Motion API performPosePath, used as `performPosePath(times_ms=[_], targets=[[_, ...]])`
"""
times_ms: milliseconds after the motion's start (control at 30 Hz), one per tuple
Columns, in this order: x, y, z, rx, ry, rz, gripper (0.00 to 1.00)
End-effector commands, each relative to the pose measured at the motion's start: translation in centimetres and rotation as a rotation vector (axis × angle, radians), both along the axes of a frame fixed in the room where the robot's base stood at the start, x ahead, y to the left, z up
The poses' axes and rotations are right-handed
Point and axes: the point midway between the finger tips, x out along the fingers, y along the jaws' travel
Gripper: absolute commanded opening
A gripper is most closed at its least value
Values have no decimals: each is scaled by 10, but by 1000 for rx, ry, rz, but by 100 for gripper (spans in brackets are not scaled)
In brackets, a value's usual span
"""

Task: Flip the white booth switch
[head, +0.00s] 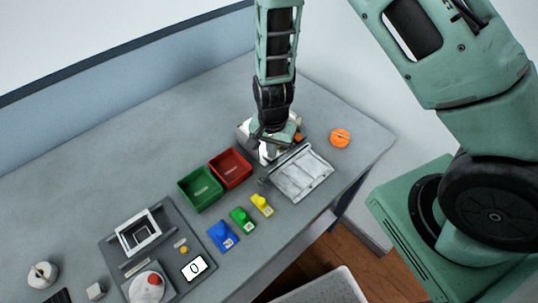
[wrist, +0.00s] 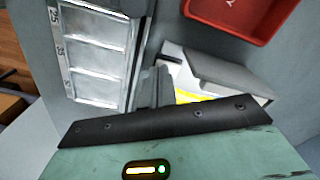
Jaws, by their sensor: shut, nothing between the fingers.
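My gripper (head: 272,148) points down at the back right of the grey table, behind the pale tray. In the wrist view its narrow grey fingers (wrist: 157,88) are together and empty. A white and grey box (wrist: 228,80) with a yellow strip is right beside the fingers; I cannot tell whether they touch. In the head view my gripper largely covers this box, and only part of its grey side (head: 243,127) shows. No white switch can be made out clearly in either view; it may be hidden by my gripper.
The pale sectioned tray (head: 302,175) stands close in front of my gripper, and it fills the wrist view's upper left (wrist: 98,50). Red (head: 231,166) and green (head: 200,190) bins stand left. An orange round thing (head: 340,138) lies right. Blue, green and yellow pieces line the front.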

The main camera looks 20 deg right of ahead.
Motion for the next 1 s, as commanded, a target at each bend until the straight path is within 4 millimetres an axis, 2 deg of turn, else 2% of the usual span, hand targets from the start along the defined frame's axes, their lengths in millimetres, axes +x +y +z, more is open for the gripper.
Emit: performPosePath(times_ms=[267,433,1000], targets=[[0,0,-6,0,0,0,0],[0,0,-1,0,0,0,0],[0,0,53,0,0,0,0]])
